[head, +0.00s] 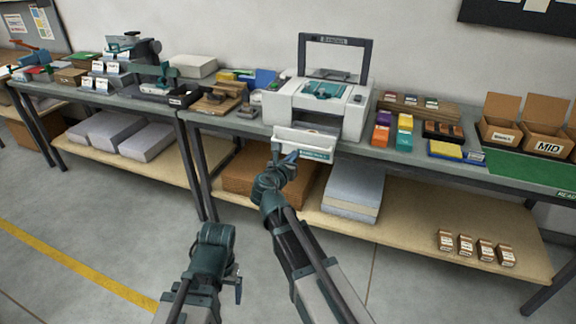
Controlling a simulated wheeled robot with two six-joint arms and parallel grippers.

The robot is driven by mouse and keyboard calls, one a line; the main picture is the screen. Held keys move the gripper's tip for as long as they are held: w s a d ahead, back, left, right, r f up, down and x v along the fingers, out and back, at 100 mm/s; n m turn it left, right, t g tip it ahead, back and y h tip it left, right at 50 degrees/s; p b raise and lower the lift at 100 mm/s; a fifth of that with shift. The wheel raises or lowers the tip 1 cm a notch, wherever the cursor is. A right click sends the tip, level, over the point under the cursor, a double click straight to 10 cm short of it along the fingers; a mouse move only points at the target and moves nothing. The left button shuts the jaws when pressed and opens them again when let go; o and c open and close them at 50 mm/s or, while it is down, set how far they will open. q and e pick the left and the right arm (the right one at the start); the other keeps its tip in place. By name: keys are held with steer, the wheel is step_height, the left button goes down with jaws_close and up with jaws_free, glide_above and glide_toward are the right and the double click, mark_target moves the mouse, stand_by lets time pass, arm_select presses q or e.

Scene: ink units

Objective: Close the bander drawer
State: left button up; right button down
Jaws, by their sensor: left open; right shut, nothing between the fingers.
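The bander (352,108) is a white machine with a dark arch frame, standing on the middle of the bench. Its white drawer (308,139), with a teal label strip, sticks out at the front past the bench edge. My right gripper (288,156) is shut and empty, at the lower left of the drawer front. I cannot tell whether it touches the drawer. My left gripper (238,288) is low over the floor, well away from the bander; its fingers show only small and partly hidden behind the wrist.
Colored ink boxes (382,130) and open cartons (500,122) stand right of the bander. A wooden press (218,98) stands to its left. The lower shelf (400,225) holds paper stacks and small boxes. The floor (90,225) in front is clear.

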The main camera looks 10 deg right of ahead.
mark_target(302, 146)
steer(key=x, duration=0.5)
steer(key=shift+w+d+f+b, duration=0.1)
steer(key=shift+w+d+b, duration=0.1)
steer(key=shift+b, duration=0.2)
steer(key=shift+w, duration=0.1)
steer(key=r+x, duration=0.1)
steer(key=x, duration=0.4)
steer(key=r+x, duration=0.1)
steer(key=x, duration=0.4)
steer(key=r+x, duration=0.1)
steer(key=x, duration=0.5)
steer(key=shift+w+d+r, duration=0.1)
steer(key=shift+w+d, duration=0.1)
steer(key=shift+w, duration=0.15)
steer(key=shift+w+d+r, duration=0.1)
steer(key=shift+w+d, duration=0.05)
steer(key=shift+w, duration=0.05)
steer(key=shift+r, duration=0.1)
